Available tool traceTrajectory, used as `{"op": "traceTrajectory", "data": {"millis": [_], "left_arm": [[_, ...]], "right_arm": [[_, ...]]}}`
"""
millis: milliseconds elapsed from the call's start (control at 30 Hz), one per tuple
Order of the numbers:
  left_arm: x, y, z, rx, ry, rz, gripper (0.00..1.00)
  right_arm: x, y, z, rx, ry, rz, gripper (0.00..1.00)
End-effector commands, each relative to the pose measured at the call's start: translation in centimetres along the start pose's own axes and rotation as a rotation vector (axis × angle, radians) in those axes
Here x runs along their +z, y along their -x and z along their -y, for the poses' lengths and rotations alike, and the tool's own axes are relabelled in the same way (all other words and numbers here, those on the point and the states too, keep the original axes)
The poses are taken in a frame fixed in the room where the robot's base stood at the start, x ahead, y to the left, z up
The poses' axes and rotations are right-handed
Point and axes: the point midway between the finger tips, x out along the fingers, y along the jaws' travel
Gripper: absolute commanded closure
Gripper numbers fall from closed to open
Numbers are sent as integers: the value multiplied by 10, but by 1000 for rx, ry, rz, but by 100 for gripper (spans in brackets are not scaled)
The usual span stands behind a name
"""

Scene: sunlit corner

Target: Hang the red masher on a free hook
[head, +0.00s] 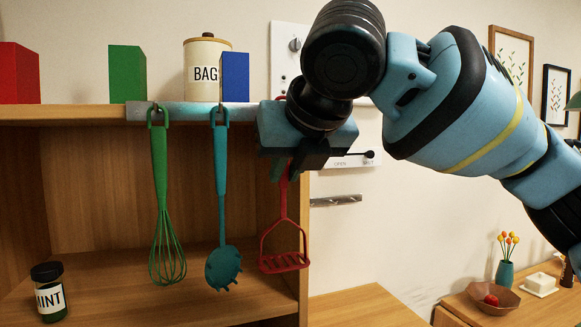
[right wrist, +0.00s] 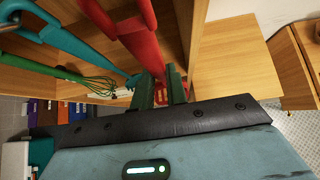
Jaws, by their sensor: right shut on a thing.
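The red masher (head: 284,252) hangs upright, head down, at the right end of the hook rail (head: 178,112). My right gripper (head: 287,170) is shut on its handle, and the red handle also shows between the fingers in the right wrist view (right wrist: 142,45). My gripper covers the rail's right end, so I cannot tell whether the masher's loop is on a hook. A green whisk (head: 160,180) and a teal pasta server (head: 220,185) hang from hooks to its left. My left gripper is not in view.
The shelf board above the rail bears a red box (head: 18,75), a green box (head: 127,75), a blue box (head: 235,78) and a canister (head: 200,65). A mint jar (head: 49,292) stands on the lower shelf. A small rail (head: 336,200) is on the wall to the right.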

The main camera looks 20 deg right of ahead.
Motion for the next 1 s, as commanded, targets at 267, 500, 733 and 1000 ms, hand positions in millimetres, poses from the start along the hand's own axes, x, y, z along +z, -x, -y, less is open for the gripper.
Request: {"op": "traceTrajectory", "data": {"millis": [267,500,733,1000], "left_arm": [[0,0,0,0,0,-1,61],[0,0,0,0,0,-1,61],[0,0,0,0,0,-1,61],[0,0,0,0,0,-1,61]], "right_arm": [[10,-10,0,1,-1,0,100],[14,-21,0,2,1,-1,100],[14,-30,0,2,1,0,100],[13,-33,0,1,1,2,100]]}}
